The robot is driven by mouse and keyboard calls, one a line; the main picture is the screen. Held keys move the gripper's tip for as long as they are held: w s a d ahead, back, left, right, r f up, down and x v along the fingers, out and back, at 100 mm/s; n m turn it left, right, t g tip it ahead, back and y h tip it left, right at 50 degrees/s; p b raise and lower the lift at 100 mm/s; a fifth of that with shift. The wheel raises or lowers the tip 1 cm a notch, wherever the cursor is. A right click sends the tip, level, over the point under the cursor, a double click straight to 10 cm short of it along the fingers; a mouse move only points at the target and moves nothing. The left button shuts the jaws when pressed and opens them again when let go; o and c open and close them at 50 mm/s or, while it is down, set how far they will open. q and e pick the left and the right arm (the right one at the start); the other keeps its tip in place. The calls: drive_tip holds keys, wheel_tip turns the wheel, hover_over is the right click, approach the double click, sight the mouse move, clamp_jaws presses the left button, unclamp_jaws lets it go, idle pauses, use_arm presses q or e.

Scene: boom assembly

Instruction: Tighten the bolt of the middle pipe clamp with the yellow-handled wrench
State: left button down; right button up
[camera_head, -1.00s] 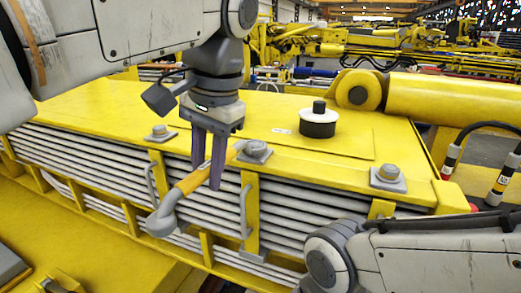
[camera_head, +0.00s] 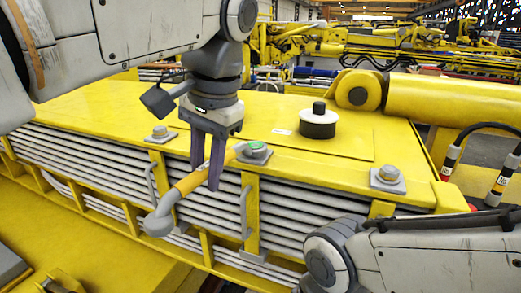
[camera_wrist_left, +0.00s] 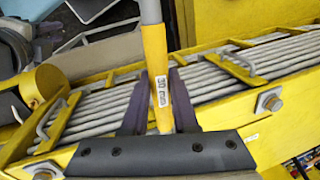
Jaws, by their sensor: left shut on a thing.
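My left gripper (camera_head: 207,160) is shut on the yellow handle of the wrench (camera_head: 192,182). The wrench's grey ring end (camera_head: 159,222) hangs toward the lower left, and its other end reaches the middle clamp's bolt (camera_head: 256,147). That bolt now shows a green top. In the left wrist view the yellow handle (camera_wrist_left: 157,75) stands between the fingers and carries a "30 mm" label. The wrench end at the bolt is hidden there. The middle pipe clamp (camera_head: 251,215) is a yellow bar in front of the grey pipes. My right gripper is out of view; only its arm shows at lower right.
Other bolts sit on the left clamp (camera_head: 160,134) and right clamp (camera_head: 388,178). A black and white round cap (camera_head: 318,121) stands on the yellow top plate (camera_head: 220,104) behind the bolt. Grey pipes (camera_head: 90,155) run along the front.

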use_arm(q)
drive_tip(key=shift+s+d+n, duration=0.15)
drive_tip(key=shift+d+n, duration=0.15)
drive_tip(key=shift+r, duration=0.1)
drive_tip(key=shift+a+p+v, duration=0.2)
drive_tip(key=shift+p+v, duration=0.9)
drive_tip(key=shift+p, duration=0.05)
drive_tip(key=shift+a+p+v, duration=0.2)
drive_tip(key=shift+p+v, duration=0.9)
drive_tip(key=shift+p, duration=0.05)
drive_tip(key=shift+r, duration=0.1)
drive_tip(key=p+v, duration=0.3)
drive_tip(key=shift+w+a+r, duration=0.15)
drive_tip(key=shift+w+a, duration=0.15)
